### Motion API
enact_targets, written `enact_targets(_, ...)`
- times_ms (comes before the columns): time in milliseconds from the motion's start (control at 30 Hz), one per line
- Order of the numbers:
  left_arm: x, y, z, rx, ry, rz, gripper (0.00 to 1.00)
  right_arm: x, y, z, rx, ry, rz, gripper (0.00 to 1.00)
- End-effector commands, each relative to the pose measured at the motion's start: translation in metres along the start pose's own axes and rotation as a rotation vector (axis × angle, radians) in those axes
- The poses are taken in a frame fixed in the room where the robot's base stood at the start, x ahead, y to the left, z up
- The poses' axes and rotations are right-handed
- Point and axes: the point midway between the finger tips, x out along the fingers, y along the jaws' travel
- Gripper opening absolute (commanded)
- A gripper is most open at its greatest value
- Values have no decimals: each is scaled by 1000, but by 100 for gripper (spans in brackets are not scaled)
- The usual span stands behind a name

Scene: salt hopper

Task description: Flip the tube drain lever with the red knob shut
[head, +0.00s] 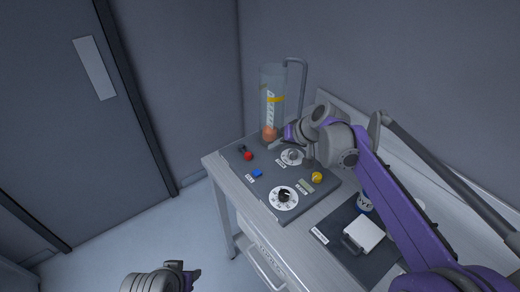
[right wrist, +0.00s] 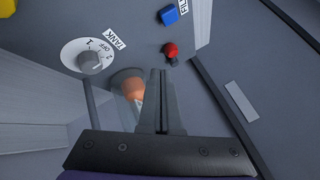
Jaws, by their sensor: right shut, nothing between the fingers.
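The red knob (head: 248,156) of the drain lever is at the far left of the grey control panel (head: 232,158), near the foot of the clear tube (head: 272,88). In the right wrist view, the red knob (right wrist: 170,49) shows just beyond the fingertips, with a short dark stem below it. My right gripper (right wrist: 161,73) is shut and empty, its fingers pointing toward the knob; whether it touches is unclear. In the head view my right gripper (head: 274,144) is small beside the tube's foot. My left gripper (head: 188,278) is low in the picture, away from the panel; its jaws are unclear.
An orange ball (head: 269,133) shows low in the tube. The panel also has a blue button (head: 257,173), a tank dial (head: 291,157), a yellow knob (head: 317,177) and a black dial (head: 285,195). A white-topped box (head: 364,235) stands on a dark mat to the right.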

Motion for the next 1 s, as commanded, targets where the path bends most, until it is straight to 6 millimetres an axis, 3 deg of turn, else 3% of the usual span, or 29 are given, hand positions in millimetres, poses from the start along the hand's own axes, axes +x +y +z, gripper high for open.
enact_targets(267, 0, 0, 0, 0, 0, 0, 50, 8, 0, 0, -1, 0, 0, 0)
enact_targets(700, 0, 0, 0, 0, 0, 0, 50, 82, 0, 0, -1, 0, 0, 0)
enact_targets(1000, 0, 0, 0, 0, 0, 0, 50, 100, 0, 0, 0, 1, 2, 0)
